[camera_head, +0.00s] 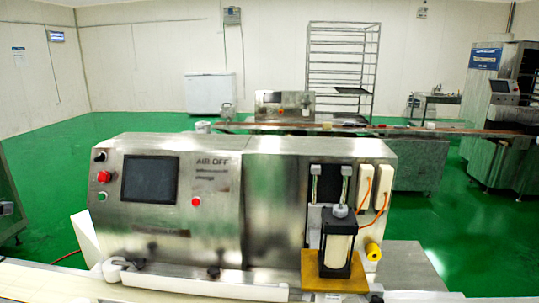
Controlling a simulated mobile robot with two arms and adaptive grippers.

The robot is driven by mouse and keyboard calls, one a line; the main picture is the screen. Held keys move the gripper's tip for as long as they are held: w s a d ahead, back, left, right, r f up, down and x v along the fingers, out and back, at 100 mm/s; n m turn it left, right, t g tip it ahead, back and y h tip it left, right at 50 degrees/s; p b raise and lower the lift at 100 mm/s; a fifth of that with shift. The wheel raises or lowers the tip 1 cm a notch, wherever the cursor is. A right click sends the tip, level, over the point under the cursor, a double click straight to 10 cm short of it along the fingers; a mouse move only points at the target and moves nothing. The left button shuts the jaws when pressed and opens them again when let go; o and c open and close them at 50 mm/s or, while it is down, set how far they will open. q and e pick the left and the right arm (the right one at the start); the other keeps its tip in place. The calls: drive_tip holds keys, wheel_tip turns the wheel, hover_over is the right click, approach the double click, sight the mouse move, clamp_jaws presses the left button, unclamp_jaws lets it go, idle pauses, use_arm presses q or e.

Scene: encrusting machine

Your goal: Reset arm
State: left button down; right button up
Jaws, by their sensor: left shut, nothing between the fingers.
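The encrusting machine (271,200) fills the middle of the head view, a steel box with a dark screen (150,179). I do not see my right gripper.
An orange-yellow plate (320,284) carries a black-framed unit (338,243) at the machine's front right. A long pale ledge (200,285) runs along the bottom. Behind are a second machine (285,105), a tall rack (343,60) and a white chest (210,93). Green floor lies open at left.

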use_arm(q)
drive_tip(key=w+d+f+n+t, duration=0.35)
drive_tip(key=d+f+n, duration=1.05)
drive_tip(key=d+f, duration=0.55)
drive_tip(key=s+d+f+n+g+y, duration=0.2)
drive_tip(key=s+f+n+g, duration=0.1)
drive_tip(key=s+f+n, duration=0.3)
drive_tip(key=s+d+f+n+g+y, duration=0.1)
drive_tip(key=s+d+f+n+g, duration=0.1)
drive_tip(key=s+f+n, duration=0.45)
drive_tip(key=s+d+f+n+g+h, duration=0.1)
drive_tip(key=s+d+f+n+g, duration=0.3)
drive_tip(key=s, duration=0.4)
drive_tip(key=s+d+f+n+g+h, duration=0.1)
drive_tip(key=s+d+f+n+g, duration=0.35)
drive_tip(key=s, duration=0.35)
wheel_tip(320, 180, down, 28)
drive_tip(key=s, duration=0.2)
drive_tip(key=s+a+f+g, duration=0.1)
drive_tip(key=s+a+f, duration=0.2)
drive_tip(key=s+f, duration=1.2)
drive_tip(key=shift+s+g, duration=0.4)
drive_tip(key=shift+s, duration=0.25)
